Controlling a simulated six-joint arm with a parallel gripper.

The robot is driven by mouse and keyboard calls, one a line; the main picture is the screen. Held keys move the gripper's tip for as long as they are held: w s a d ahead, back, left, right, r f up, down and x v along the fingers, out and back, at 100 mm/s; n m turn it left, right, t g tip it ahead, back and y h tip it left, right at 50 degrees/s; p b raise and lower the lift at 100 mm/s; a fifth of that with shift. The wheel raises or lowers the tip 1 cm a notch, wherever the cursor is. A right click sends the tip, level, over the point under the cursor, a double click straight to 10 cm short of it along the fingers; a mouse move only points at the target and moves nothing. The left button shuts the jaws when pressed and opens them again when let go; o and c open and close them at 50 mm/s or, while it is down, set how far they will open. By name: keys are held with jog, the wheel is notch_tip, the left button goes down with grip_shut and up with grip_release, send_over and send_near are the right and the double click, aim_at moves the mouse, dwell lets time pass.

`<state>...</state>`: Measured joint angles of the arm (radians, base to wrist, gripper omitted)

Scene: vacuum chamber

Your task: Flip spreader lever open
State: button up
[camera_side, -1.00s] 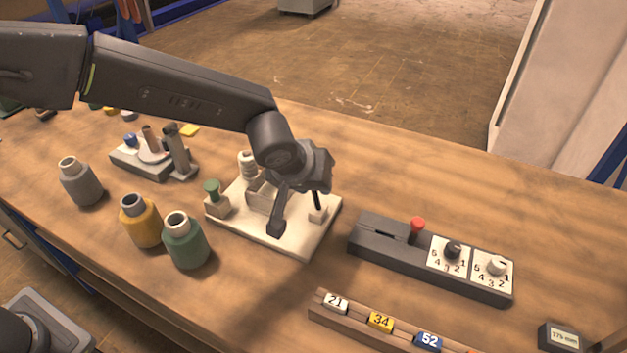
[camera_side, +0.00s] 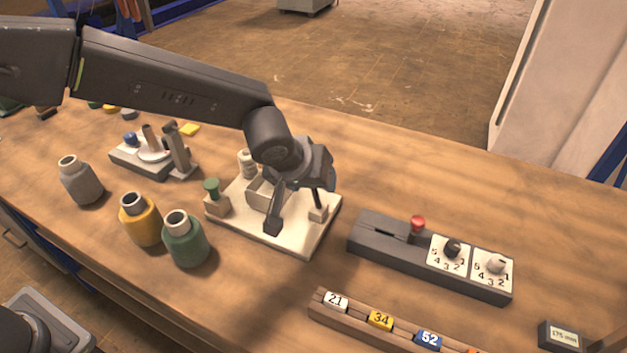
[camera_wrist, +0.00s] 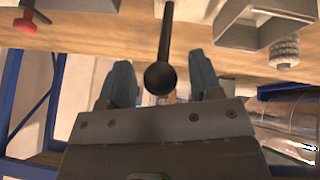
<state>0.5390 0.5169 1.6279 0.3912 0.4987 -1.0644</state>
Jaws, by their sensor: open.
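The spreader lever is a thin black rod with a round black ball end. It stands on a small block on the white base plate (camera_side: 285,240), and in the side view the rod (camera_side: 317,198) shows just below my gripper. In the wrist view, the lever's ball (camera_wrist: 160,77) points towards the camera. My gripper (camera_wrist: 162,82) is open, with one finger on each side of the ball and a gap visible on both sides. In the side view, one finger (camera_side: 273,220) hangs over the plate; the other is hard to make out.
The plate also carries an open box and a green-topped post (camera_side: 212,188). Grey, yellow (camera_side: 140,222) and green (camera_side: 185,240) bottles stand to the left. A dark control box (camera_side: 400,250) with a red-knobbed lever (camera_side: 417,223) stands to the right, with a numbered rack (camera_side: 380,325) in front.

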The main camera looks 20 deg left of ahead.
jog(key=v, duration=1.2)
jog(key=shift+s+r, duration=0.25)
jog(key=g+y, duration=0.1)
jog(key=g, duration=0.5)
send_over(316, 192)
jog(key=shift+n, duration=0.3)
jog(key=f, duration=1.3)
jog(key=shift+s+a, duration=0.25)
jog(key=shift+s, duration=0.1)
jog(key=shift+r, duration=0.1)
grip_shut()
